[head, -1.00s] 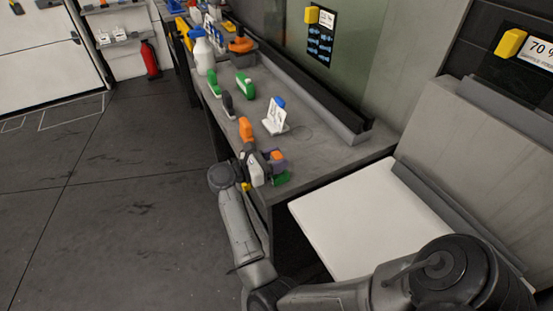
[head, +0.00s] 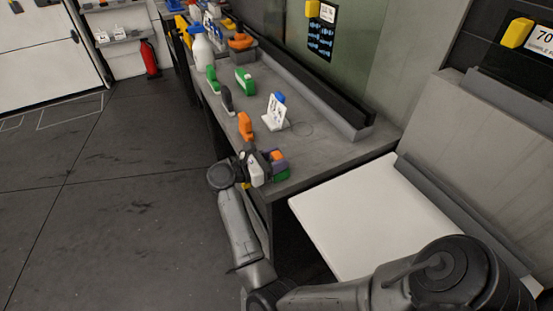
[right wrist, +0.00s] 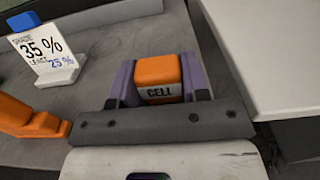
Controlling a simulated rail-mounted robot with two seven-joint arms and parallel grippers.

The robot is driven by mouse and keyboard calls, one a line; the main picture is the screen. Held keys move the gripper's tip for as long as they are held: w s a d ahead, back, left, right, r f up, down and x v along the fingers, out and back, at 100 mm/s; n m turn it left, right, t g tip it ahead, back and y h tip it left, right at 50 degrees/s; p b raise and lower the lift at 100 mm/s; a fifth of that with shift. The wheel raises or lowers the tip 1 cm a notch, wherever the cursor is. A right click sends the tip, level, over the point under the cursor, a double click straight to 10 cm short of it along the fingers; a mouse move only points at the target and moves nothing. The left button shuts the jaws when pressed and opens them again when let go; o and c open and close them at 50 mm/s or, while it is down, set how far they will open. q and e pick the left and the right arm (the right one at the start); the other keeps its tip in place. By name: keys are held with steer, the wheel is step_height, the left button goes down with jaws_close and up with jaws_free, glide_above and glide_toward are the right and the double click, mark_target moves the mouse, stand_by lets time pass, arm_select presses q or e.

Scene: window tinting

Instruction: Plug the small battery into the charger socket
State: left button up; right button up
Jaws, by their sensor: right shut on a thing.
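A small orange battery marked CELL (right wrist: 160,75) sits between the purple fingers of my right gripper (right wrist: 158,82) in the right wrist view. The fingers are shut on its sides. In the head view the right gripper (head: 277,164) is at the near end of the bench, with the orange battery top (head: 277,155) showing between the fingers. A green patch (head: 282,174) shows low beside the fingers; I cannot tell whether it is part of the charger. The charger socket is not clearly seen, and contact under the battery is hidden. My left gripper is out of view.
The grey bench (head: 320,152) carries a white 35 % sign (right wrist: 43,52), an orange tool (head: 245,126), a green tool (head: 245,82) and a white bottle (head: 202,50). A white panel (head: 365,225) lies right of the bench end. The bench right of the sign is clear.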

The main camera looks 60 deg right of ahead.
steer(key=shift+f, duration=0.25)
steer(key=o, duration=1)
steer(key=shift+o, duration=0.2)
steer(key=shift+w+a, duration=0.1)
steer(key=shift+w+a, duration=0.15)
steer(key=shift+a, duration=0.1)
steer(key=v, duration=1.3)
